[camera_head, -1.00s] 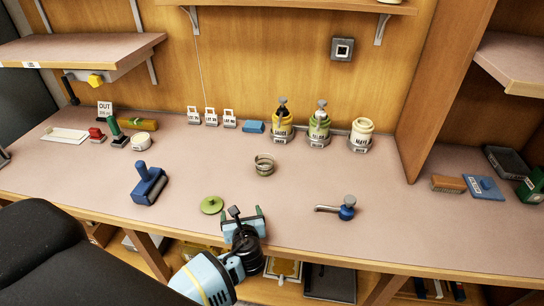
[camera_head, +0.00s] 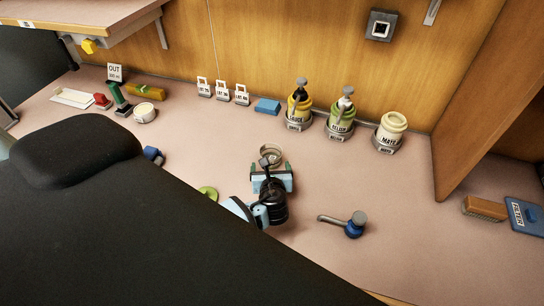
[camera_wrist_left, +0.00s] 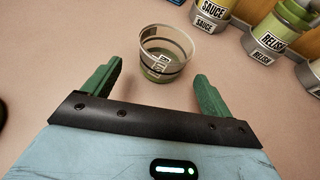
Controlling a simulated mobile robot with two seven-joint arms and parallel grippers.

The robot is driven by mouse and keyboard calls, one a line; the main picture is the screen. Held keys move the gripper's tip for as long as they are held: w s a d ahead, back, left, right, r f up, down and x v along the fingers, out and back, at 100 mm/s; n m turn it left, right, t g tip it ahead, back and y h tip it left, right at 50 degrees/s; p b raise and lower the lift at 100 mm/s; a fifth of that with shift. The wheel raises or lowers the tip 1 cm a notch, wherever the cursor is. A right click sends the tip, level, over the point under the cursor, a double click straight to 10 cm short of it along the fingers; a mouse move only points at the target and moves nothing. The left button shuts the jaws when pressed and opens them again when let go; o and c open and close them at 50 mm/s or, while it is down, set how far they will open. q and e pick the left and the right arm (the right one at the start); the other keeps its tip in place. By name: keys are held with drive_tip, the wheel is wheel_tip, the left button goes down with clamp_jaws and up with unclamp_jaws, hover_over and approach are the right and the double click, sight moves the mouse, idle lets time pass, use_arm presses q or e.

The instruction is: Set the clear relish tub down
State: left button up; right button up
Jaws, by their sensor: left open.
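The clear relish tub (camera_head: 271,152) stands upright on the counter, with some green at its bottom. It also shows in the left wrist view (camera_wrist_left: 172,47), with a label on its side. My left gripper (camera_head: 271,167) is open right in front of the tub. In the left wrist view, the green fingers of my left gripper (camera_wrist_left: 158,76) are spread to either side of the tub's near lower part, with gaps showing. My right gripper is not in view.
Sauce (camera_head: 298,108), relish (camera_head: 341,116) and mayo (camera_head: 390,130) containers stand in holders along the back. A blue-handled tap-like tool (camera_head: 351,224) lies to the right. A green lid (camera_head: 208,193) is partly hidden by my arm. The counter (camera_head: 330,180) around the tub is mostly clear.

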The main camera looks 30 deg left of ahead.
sight(270, 153)
use_arm(q)
drive_tip(key=shift+w+a+f, duration=0.3)
drive_tip(key=shift+w+f, duration=0.05)
drive_tip(key=shift+w, duration=0.05)
drive_tip(key=shift+w+a+f, duration=0.15)
drive_tip(key=shift+w+a, duration=0.1)
drive_tip(key=shift+w, duration=0.2)
drive_tip(key=b+x, duration=0.1)
drive_tip(key=x, duration=0.2)
drive_tip(key=shift+w+f, duration=0.1)
drive_tip(key=shift+w, duration=0.15)
drive_tip(key=shift+w+a+f, duration=0.15)
drive_tip(key=shift+w+a, duration=0.25)
drive_tip(key=shift+w, duration=0.1)
drive_tip(key=shift+c, duration=0.5)
drive_tip(key=c, duration=1.1)
drive_tip(key=shift+o, duration=0.2)
